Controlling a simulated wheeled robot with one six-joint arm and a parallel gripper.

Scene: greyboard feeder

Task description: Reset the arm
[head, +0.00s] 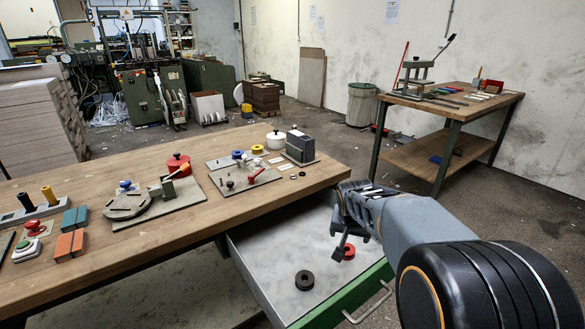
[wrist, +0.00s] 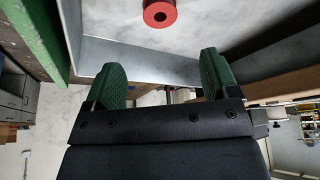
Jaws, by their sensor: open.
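My arm reaches in from the right in the head view, and my gripper (head: 343,242) hangs over the open drawer (head: 262,270) at the front of the workbench. In the wrist view the two green finger pads of my gripper (wrist: 162,82) stand wide apart with nothing between them. A red ring (head: 347,252) lies in the drawer beside my gripper. It also shows in the wrist view (wrist: 160,13), beyond the fingertips and apart from them. A black ring (head: 304,280) lies in the drawer to the left of the red one.
The wooden workbench (head: 140,245) holds fixtures, a red pot (head: 178,165), a white pot (head: 275,139) and coloured blocks. The drawer has a green front (head: 345,297) with a metal handle. A second table (head: 450,105) stands at the back right. Open floor lies between them.

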